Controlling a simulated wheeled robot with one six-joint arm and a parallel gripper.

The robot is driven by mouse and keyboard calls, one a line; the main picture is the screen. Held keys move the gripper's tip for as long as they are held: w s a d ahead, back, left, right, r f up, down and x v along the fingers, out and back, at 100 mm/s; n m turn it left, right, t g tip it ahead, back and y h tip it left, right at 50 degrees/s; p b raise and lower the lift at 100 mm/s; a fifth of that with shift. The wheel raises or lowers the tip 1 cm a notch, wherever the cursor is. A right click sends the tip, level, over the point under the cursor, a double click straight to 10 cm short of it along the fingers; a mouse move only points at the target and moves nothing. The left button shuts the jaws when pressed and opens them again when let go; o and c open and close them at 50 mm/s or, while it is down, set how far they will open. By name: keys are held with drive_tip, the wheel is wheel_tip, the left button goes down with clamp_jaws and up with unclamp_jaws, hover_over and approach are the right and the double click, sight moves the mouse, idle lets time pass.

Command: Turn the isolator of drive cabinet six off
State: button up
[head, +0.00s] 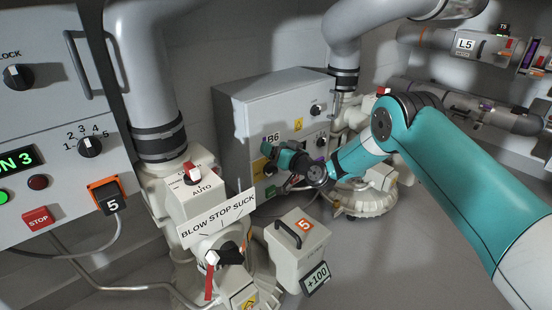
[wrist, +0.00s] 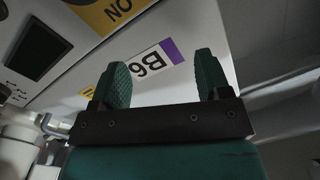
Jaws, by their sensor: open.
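The grey drive cabinet labelled B6 (head: 290,92) stands in the middle of the head view. My gripper (head: 270,155) is in front of its face and hides part of it. A yellow plate (head: 257,165) shows partly beside my gripper. In the wrist view, the yellow plate (wrist: 104,14) with the word ON, upside down, is at the top edge. The B6 label (wrist: 150,62), also upside down, lies beyond my open, empty gripper (wrist: 160,65). The isolator's handle cannot be clearly made out in either view.
Black knobs (head: 316,110) sit on the cabinet's right part. A selector post with a BLOW STOP SUCK sign (head: 218,218) and a box marked 5 (head: 300,240) stand in front. White pipes (head: 145,80) rise behind. A control panel (head: 60,130) fills the left.

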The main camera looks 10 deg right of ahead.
wheel_tip(320, 180, up, 10)
drive_tip(key=p, duration=0.3)
drive_tip(key=shift+r, duration=0.15)
drive_tip(key=s+a+r+n+g+p, duration=0.35)
drive_tip(key=s+r+g, duration=0.45)
drive_tip(key=s+r, duration=0.75)
drive_tip(key=s+d+g+h, duration=0.2)
drive_tip(key=s+d, duration=0.1)
drive_tip(key=s, duration=0.8)
drive_tip(key=s+d+r+g+h+p, duration=0.15)
drive_tip(key=s+d, duration=0.25)
drive_tip(key=s, duration=0.6)
drive_tip(key=s+d+g+h, duration=0.3)
drive_tip(key=s, duration=0.8)
wheel_tip(320, 180, up, 37)
drive_tip(key=p, duration=3.7)
drive_tip(key=shift+s+r+n+p, duration=0.15)
drive_tip(key=shift+s+n+p, duration=0.2)
drive_tip(key=shift+s+n, duration=0.1)
drive_tip(key=shift+d, duration=0.1)
drive_tip(key=shift+c, duration=0.2)
